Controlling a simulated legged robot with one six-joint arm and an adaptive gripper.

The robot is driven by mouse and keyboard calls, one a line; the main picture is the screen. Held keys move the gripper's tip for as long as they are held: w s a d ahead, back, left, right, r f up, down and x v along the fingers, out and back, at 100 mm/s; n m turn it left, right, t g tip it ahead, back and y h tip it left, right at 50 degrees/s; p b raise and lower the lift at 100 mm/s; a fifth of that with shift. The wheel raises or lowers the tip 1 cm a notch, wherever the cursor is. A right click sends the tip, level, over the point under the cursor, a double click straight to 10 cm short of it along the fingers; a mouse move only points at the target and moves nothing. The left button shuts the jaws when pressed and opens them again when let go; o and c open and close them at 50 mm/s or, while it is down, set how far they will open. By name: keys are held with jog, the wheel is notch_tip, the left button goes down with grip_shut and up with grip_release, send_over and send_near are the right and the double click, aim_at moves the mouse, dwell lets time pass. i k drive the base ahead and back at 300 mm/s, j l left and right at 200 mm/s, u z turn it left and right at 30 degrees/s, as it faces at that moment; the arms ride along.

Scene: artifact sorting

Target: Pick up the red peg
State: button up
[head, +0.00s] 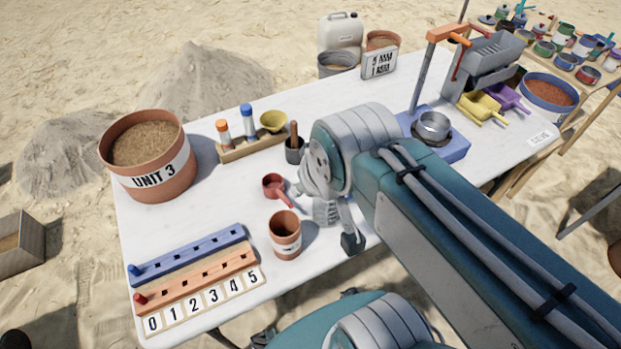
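The red peg (140,298) stands at the left end of an orange holed strip (200,282), above the card marked 0. A blue peg (134,269) stands at the left end of the blue holed strip (190,256) just behind. A row of number cards (203,301) from 0 to 5 lies in front. My gripper (339,226) is over the table's middle, well to the right of the red peg and apart from it. Its two fingers look spread, with nothing seen between them. My arm partly hides the gripper.
The large UNIT 3 pot (150,160) is behind the strips. A wooden rack (250,147) with bottles stands farther back. Bare white tabletop (215,205) shows between them.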

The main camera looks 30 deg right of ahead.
aim_at(138, 298)
jog(key=j+u, duration=0.1)
jog(key=u, duration=1.45)
